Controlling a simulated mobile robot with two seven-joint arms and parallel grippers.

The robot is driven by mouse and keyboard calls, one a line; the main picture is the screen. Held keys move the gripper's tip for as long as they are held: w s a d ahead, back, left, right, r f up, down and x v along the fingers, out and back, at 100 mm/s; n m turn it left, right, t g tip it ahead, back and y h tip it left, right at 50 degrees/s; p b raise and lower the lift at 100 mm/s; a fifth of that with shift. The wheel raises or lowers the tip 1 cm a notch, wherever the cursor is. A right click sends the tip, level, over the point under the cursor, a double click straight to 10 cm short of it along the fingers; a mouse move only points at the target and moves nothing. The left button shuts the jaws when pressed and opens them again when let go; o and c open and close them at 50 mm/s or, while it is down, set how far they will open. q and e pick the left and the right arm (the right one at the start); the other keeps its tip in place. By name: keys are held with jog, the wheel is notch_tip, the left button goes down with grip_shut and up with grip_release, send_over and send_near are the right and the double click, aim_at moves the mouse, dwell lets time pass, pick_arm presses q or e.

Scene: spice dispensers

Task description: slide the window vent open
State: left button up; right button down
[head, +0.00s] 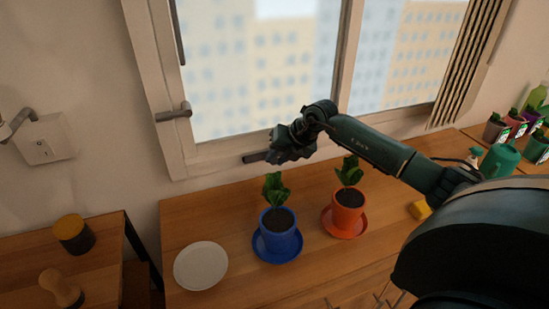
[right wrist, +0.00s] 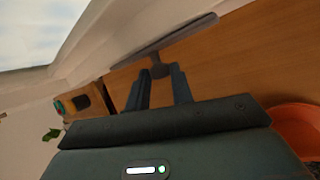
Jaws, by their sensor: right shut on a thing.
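The window (head: 245,75) has a pale frame and stands behind the wooden counter. At its lower frame is a grey bar handle (head: 252,158), which I take to be the vent's handle. In the right wrist view the handle (right wrist: 180,38) is a long flat bar on a short stem. My right gripper (head: 275,154) is at the window's bottom edge, and in the wrist view its two fingers (right wrist: 160,86) are shut around the stem. The hand hides part of the handle in the head view. I cannot make out the vent's opening. My left gripper is not in view.
A blue pot (head: 278,230) and an orange pot (head: 347,207), both with plants, stand on saucers below my right arm. A white plate (head: 201,265) lies to their left. A lever handle (head: 173,112) sticks out from the left window frame. A yellow sponge (head: 420,209) lies to the right.

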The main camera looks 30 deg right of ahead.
pick_arm(q)
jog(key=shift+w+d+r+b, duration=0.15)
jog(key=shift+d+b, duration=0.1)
jog(key=shift+b, duration=0.25)
pick_arm(e)
jog(key=d, duration=0.2)
jog(key=s+d, duration=0.1)
jog(key=d, duration=0.2)
jog(key=shift+s+d, duration=0.15)
jog(key=shift+d, duration=0.15)
jog(key=c, duration=1.2)
grip_release()
jog(key=shift+s+d, duration=0.1)
jog(key=shift+c, duration=0.2)
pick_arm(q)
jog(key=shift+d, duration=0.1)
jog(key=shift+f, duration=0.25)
pick_arm(e)
jog(key=shift+r, duration=0.1)
pick_arm(q)
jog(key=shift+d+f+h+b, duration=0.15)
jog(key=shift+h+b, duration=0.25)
jog(key=shift+b, duration=0.55)
pick_arm(e)
jog(key=v, duration=1.3)
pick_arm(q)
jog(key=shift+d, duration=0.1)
